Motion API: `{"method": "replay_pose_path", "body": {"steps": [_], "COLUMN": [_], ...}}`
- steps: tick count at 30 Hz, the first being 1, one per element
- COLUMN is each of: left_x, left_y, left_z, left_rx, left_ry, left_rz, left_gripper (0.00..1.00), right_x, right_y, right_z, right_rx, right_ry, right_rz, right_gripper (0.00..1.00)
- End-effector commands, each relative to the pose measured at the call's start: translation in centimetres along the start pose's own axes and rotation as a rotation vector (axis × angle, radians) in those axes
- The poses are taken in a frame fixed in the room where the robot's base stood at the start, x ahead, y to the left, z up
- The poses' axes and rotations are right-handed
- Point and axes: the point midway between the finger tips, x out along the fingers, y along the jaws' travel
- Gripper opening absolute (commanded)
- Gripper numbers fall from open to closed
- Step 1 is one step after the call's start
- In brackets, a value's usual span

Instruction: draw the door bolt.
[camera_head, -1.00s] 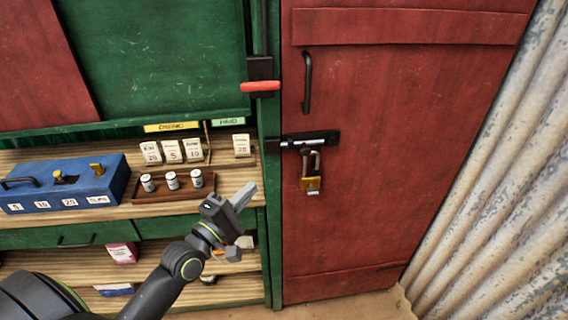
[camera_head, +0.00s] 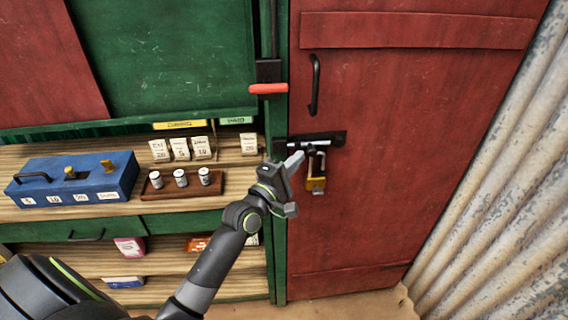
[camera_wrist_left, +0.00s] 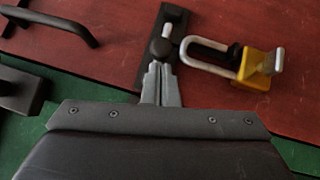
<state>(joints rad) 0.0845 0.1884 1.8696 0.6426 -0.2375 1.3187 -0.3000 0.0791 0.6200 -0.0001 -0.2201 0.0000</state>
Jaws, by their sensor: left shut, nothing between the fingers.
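The red door (camera_head: 400,120) carries a dark door bolt (camera_head: 322,138) with a pale metal rod near its left edge. A yellow padlock (camera_head: 316,184) with a silver shackle hangs just below it. My left gripper (camera_head: 296,161) is just below and left of the bolt, its fingers shut and empty. In the left wrist view the closed fingertips (camera_wrist_left: 159,70) are close to the bolt's dark round knob (camera_wrist_left: 160,48); I cannot tell if they touch. The padlock (camera_wrist_left: 256,68) is right of the fingers there, with a silver piece on its body. My right gripper is not in view.
A black door handle (camera_head: 315,85) is above the bolt. A red-handled latch (camera_head: 268,88) is on the green post. A blue box (camera_head: 75,182) and a tray of small jars (camera_head: 160,193) stand on the counter at left. Corrugated metal (camera_head: 500,180) borders the door's right.

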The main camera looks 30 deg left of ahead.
Motion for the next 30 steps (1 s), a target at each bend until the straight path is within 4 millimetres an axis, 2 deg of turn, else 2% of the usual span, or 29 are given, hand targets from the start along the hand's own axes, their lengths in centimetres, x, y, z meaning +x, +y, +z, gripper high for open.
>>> {"method": "replay_pose_path", "body": {"steps": [12, 21, 30], "left_x": [0.3, 3.1, 3.5], "left_y": [-0.1, -0.9, -1.0], "left_z": [0.3, 3.1, 3.6], "left_rx": [0.0, -0.004, 0.0], "left_ry": [0.0, 0.0, -0.001], "left_rz": [0.0, 0.001, 0.001], "left_gripper": [0.0, 0.0, 0.0], "right_x": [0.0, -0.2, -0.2], "right_y": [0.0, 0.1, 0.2], "right_z": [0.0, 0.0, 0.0], "right_rx": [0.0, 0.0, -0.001], "right_ry": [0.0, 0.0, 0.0], "right_rz": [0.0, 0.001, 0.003], "right_gripper": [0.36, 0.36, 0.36]}}
